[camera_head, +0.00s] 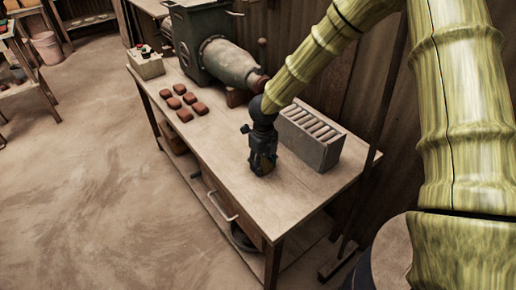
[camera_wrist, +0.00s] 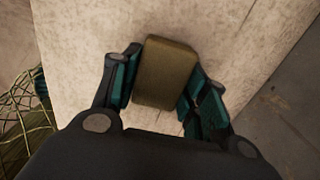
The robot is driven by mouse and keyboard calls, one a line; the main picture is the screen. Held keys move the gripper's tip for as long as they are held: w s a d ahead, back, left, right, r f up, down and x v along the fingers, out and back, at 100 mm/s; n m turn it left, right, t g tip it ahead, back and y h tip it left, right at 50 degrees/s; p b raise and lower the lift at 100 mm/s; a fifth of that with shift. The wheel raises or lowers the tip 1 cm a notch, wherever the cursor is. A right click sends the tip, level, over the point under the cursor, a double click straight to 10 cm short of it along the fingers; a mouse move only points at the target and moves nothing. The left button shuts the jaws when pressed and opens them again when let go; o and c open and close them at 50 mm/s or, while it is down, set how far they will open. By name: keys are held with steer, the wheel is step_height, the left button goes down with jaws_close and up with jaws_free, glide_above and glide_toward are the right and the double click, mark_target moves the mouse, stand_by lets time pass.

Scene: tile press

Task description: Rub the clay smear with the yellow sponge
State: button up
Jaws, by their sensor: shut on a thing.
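My gripper (camera_head: 262,163) points down over the wooden bench top, in front of the grey slotted box. In the wrist view, my gripper (camera_wrist: 164,85) is shut on the yellow sponge (camera_wrist: 167,70), a dull yellow-brown block with a finger on each side. The sponge is over the pale bench top (camera_wrist: 90,28); I cannot tell whether it touches it. In the head view the sponge is mostly hidden by the gripper. I cannot make out the clay smear in either view; it may be hidden under the sponge or gripper.
The grey slotted box (camera_head: 310,140) stands just behind my gripper. A large grey press machine (camera_head: 220,55) stands at the bench's back. Several red-brown tiles (camera_head: 184,101) lie to the left, near a small button box (camera_head: 146,63). The bench (camera_head: 225,135) is clear between tiles and gripper.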

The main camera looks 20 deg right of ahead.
steer(key=shift+s+a, duration=0.2)
steer(key=shift+a, duration=0.4)
steer(key=shift+s+a, duration=0.2)
steer(key=shift+a, duration=0.4)
steer(key=shift+s+a+r+p, duration=0.1)
steer(key=shift+r+p, duration=0.2)
steer(key=shift+p, duration=0.3)
step_height(320, 180, up, 8)
steer(key=p, duration=0.6)
steer(key=shift+f, duration=0.2)
